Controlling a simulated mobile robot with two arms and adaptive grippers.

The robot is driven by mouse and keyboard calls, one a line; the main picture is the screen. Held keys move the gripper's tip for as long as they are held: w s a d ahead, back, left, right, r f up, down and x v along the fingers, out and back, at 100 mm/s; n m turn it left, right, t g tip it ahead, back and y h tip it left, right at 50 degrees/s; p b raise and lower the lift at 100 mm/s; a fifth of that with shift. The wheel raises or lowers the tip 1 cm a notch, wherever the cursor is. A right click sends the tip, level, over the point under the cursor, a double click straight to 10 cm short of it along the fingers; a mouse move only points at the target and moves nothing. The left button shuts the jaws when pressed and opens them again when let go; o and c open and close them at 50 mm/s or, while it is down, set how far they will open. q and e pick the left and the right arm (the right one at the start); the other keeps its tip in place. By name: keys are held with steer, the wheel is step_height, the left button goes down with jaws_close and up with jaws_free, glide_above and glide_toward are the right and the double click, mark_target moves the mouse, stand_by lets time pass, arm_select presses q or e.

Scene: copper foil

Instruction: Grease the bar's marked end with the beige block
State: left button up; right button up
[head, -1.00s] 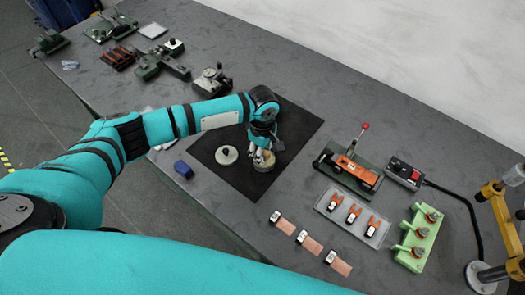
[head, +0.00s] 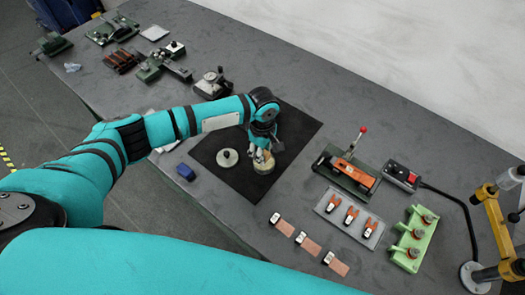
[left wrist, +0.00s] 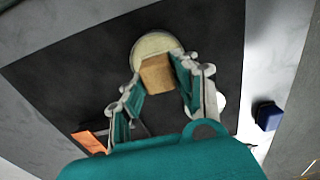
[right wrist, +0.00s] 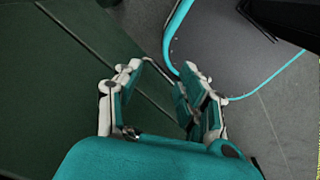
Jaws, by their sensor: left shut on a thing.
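My left gripper (head: 264,152) is shut on the beige block (left wrist: 157,74), which shows between its fingers in the left wrist view. The block is over a round cream tin (left wrist: 146,44), which also shows in the head view (head: 264,166); I cannot tell whether they touch. An orange bar (head: 351,172) lies in a green fixture (head: 338,182) with a red-knobbed lever, right of the left gripper. Its marked end cannot be made out. My right gripper (right wrist: 162,68) is open and empty over the floor, seen only in the right wrist view.
A round lid with a knob (head: 228,159) lies on the black mat (head: 240,185) beside the tin. A blue block (head: 185,172) is left of the mat. A tray of orange pieces (head: 331,216), copper strips (head: 309,244) and a green holder (head: 410,251) stand right.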

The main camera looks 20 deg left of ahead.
arm_select(q)
steer(key=shift+r+p, duration=1.6)
steer(key=shift+p, duration=0.05)
steer(key=shift+r+p, duration=0.75)
steer(key=shift+r, duration=0.3)
steer(key=shift+f, duration=0.1)
